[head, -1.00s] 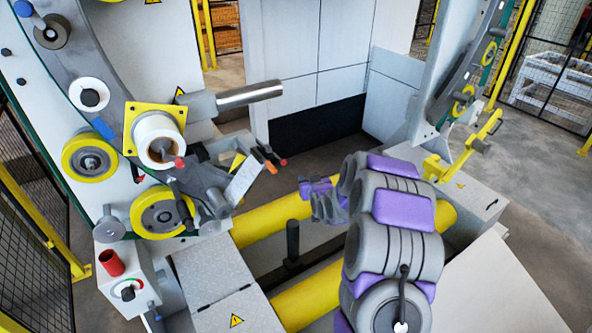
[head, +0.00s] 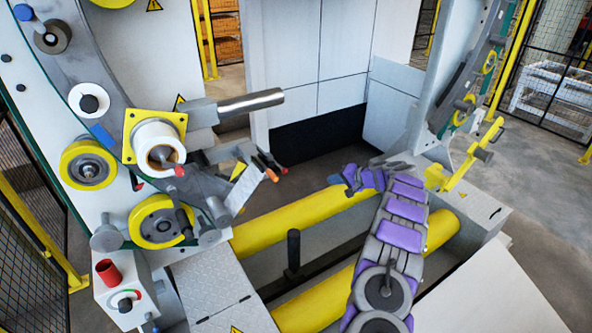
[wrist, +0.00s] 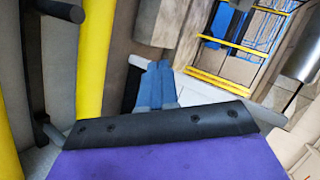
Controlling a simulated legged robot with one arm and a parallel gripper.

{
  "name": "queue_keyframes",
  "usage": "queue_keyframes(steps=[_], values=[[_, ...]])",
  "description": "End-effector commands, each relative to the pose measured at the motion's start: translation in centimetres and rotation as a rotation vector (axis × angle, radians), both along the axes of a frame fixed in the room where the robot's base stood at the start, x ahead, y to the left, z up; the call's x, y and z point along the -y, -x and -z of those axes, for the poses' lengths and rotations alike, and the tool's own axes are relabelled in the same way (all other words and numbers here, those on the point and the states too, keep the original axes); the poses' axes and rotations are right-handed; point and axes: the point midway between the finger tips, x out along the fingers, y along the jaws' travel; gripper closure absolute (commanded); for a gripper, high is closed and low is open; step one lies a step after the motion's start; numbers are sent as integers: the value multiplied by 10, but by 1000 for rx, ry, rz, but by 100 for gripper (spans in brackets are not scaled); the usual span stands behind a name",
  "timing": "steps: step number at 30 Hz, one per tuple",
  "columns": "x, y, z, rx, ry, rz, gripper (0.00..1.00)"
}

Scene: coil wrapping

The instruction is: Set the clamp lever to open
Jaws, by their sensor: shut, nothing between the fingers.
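I cannot tell for sure which part is the clamp lever. Short dark handles with an orange tip (head: 272,176) and a red tip (head: 284,170) stick out to the right from the left machine frame, beside a pale plate. Another red-tipped part (head: 180,171) sits at the white spool (head: 158,140). My gripper (head: 335,179) is in the open space to the right of these handles, apart from them. In the wrist view its two blue fingers (wrist: 155,86) lie side by side, closed and empty. No lever is clear in the wrist view.
Two yellow rollers (head: 305,218) cross below my arm. A black upright post (head: 293,250) stands between them. A metal bar (head: 250,101) juts out above the handles. A control box with a red cylinder (head: 107,272) is at lower left. Yellow-framed mesh fences stand on both sides.

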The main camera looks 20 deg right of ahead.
Motion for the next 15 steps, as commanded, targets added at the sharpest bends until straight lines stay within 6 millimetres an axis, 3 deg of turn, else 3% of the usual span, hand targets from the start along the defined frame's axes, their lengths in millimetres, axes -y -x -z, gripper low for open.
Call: queue_keyframes(steps=[3,7,11,15], values=[[-8,-2,-38,132,-64,-108,100],[-18,1,-66,226,-97,-196,100],[-25,3,-79,265,-107,-236,100],[-33,-5,-76,267,-108,-241,100]])
